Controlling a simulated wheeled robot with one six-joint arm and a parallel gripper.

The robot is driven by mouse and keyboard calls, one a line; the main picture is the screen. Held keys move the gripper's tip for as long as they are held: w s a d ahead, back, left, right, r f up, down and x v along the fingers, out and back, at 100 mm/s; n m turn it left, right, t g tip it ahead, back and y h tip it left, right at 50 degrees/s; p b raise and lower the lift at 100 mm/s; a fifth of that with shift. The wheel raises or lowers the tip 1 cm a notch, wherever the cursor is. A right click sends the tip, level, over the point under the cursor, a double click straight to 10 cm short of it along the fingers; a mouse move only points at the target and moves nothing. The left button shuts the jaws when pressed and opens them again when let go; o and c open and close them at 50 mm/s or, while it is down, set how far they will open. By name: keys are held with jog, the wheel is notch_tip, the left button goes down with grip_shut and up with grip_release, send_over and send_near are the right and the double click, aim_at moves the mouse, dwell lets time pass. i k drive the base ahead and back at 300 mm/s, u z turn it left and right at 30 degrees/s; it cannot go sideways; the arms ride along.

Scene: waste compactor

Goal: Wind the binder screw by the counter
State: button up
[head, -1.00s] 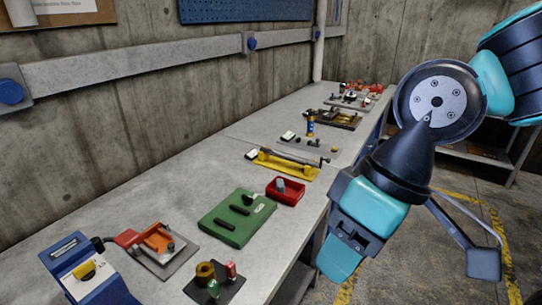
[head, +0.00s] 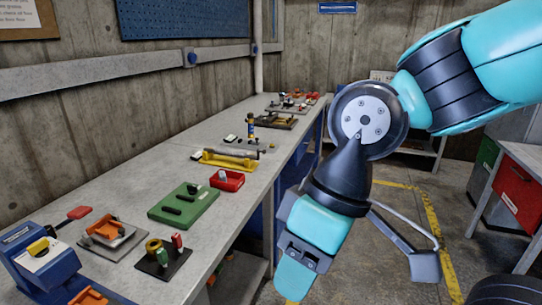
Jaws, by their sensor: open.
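A long yellow frame (head: 229,160) lies on the bench, with a grey bar (head: 232,152) along it and a small dark crank-like part (head: 261,149) at its right end. It looks like the binder screw, but I cannot be sure. A small white block (head: 200,155) at its left end may be the counter; no reading is legible. My gripper (head: 292,279) hangs at lower centre-right, seen from the side, open, in front of the bench's right edge. It is well apart from the yellow frame.
On the bench (head: 100,198) are a red tray (head: 227,180), a green board (head: 184,205), a dark plate with knobs (head: 163,259), an orange clamp (head: 105,230) and a blue device (head: 42,262). More fixtures stand farther back.

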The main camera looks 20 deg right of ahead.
aim_at(217, 151)
jog(key=z, duration=0.55)
jog(key=i, duration=1.55)
jog(key=z, duration=0.25)
